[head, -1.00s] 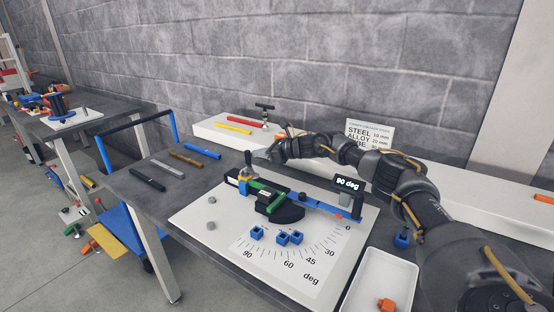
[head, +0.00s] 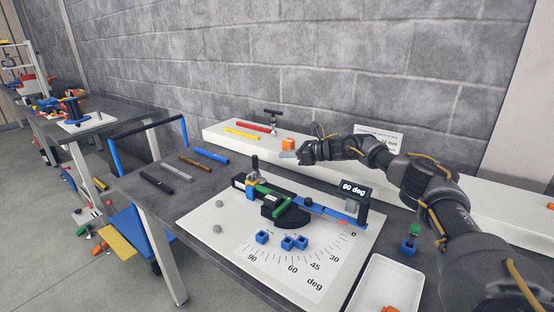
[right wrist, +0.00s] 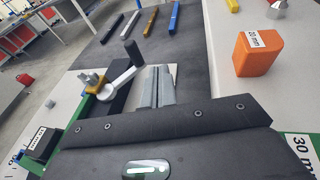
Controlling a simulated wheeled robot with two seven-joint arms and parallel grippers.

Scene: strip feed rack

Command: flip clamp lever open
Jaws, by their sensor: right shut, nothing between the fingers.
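The bending fixture has a green-and-black clamp body (head: 258,196) on a white board. Its clamp lever (head: 254,163) has a black knob and stands up at the left end, above a yellow block. In the right wrist view the lever (right wrist: 122,77) shows a grey arm and black knob, left of the fingers. My right gripper (head: 284,155) is shut and empty, to the right of the lever and apart from it. Its fingers (right wrist: 158,85) are together in the wrist view. My left gripper is not in view.
An orange 20 mm block (head: 288,144) stands on the white shelf behind my gripper. Several coloured strips lie on the table at left. A white tray (head: 362,292) is in front.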

